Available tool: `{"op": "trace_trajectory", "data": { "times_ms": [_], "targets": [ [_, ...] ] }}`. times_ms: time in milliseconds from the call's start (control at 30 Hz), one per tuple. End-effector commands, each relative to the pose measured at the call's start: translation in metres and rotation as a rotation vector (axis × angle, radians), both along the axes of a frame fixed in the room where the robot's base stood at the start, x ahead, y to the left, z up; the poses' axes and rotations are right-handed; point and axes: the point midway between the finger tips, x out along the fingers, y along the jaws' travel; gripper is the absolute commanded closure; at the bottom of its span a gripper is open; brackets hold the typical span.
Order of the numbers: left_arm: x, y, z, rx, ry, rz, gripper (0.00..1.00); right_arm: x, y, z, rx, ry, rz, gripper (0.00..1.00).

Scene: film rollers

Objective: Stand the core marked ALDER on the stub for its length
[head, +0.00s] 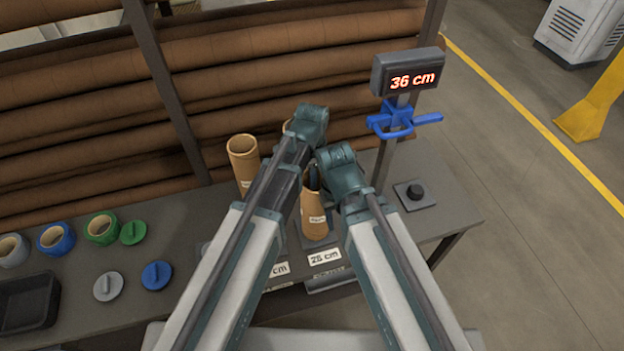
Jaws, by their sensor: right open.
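A brown cardboard core (316,218) stands upright behind the label reading 28 cm (325,256); its own label is too small to read. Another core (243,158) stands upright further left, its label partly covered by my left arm. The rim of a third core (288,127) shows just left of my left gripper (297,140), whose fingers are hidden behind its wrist. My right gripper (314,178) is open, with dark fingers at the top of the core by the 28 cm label. I cannot tell which core is marked ALDER. The stubs under the cores are hidden.
A display (408,80) reads 36 cm above a blue measuring clamp (393,120). Large brown rolls (90,110) fill the rack behind.

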Motion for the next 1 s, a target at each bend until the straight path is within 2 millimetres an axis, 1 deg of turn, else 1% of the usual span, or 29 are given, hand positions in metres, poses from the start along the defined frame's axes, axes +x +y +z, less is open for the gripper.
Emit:
{"op": "trace_trajectory", "data": {
  "times_ms": [33,100,167,200,233,500,667,867,1000],
  "targets": [
    [0.0,0.0,-0.003,0.0,0.0,0.0,1.0,0.0,0.0,-0.003,0.0,0.0,0.0,0.5],
    [0.0,0.0,-0.002,0.0,0.0,0.0,0.85,0.0,0.0,-0.002,0.0,0.0,0.0,0.5],
    [0.0,0.0,-0.002,0.0,0.0,0.0,0.74,0.0,0.0,-0.002,0.0,0.0,0.0,0.5],
    [0.0,0.0,-0.002,0.0,0.0,0.0,0.67,0.0,0.0,-0.002,0.0,0.0,0.0,0.5],
    [0.0,0.0,-0.002,0.0,0.0,0.0,0.66,0.0,0.0,-0.002,0.0,0.0,0.0,0.5],
    [0.0,0.0,-0.001,0.0,0.0,0.0,0.66,0.0,0.0,-0.001,0.0,0.0,0.0,0.5],
    [0.0,0.0,0.003,0.0,0.0,0.0,0.66,0.0,0.0,0.003,0.0,0.0,0.0,0.5],
    [0.0,0.0,0.021,0.0,0.0,0.0,0.66,0.0,0.0,0.021,0.0,0.0,-0.002,0.5],
    [0.0,0.0,0.04,0.0,0.0,0.0,0.66,0.0,0.0,0.04,0.001,0.0,-0.004,0.5]
  ]
}}
